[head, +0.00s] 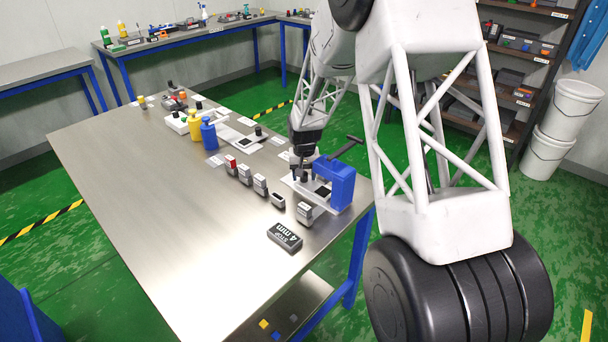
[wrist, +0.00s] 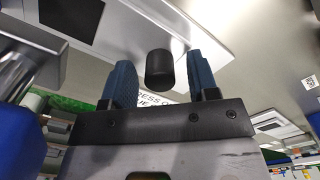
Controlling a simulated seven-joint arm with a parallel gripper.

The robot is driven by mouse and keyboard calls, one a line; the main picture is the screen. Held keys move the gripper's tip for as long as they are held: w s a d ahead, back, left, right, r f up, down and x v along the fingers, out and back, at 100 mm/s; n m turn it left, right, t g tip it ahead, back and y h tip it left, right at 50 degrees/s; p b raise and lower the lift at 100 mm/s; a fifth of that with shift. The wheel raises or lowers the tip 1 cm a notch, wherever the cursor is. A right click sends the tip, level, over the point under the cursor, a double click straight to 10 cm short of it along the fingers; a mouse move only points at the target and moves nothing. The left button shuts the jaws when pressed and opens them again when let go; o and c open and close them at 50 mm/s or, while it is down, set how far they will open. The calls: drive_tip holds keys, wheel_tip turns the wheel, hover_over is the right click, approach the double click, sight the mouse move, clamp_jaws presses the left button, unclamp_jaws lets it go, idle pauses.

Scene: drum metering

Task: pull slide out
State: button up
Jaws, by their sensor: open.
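My gripper (wrist: 160,85) is open, with its two blue-grey fingers on either side of a black cylindrical knob (wrist: 160,70). A visible gap separates each finger from the knob. The knob is on a pale slide plate (wrist: 190,25) that carries a dark square recess (wrist: 70,14). In the head view my gripper (head: 304,176) points down beside the blue press (head: 337,184) at the table's right edge. There the knob is mostly hidden by my gripper, and only part of the white base shows.
A black "STOP 4 mm" block (head: 285,237) and several small grey blocks (head: 260,184) lie left and in front of the press.

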drive_tip(key=shift+c, duration=0.3)
clamp_jaws()
drive_tip(key=w+a, duration=0.8)
drive_tip(key=w, duration=0.1)
drive_tip(key=shift+a, duration=0.4)
drive_tip(key=shift+r, duration=0.1)
drive_tip(key=shift+o, duration=0.3)
unclamp_jaws()
drive_tip(key=shift+s, duration=0.1)
wheel_tip(320, 180, up, 8)
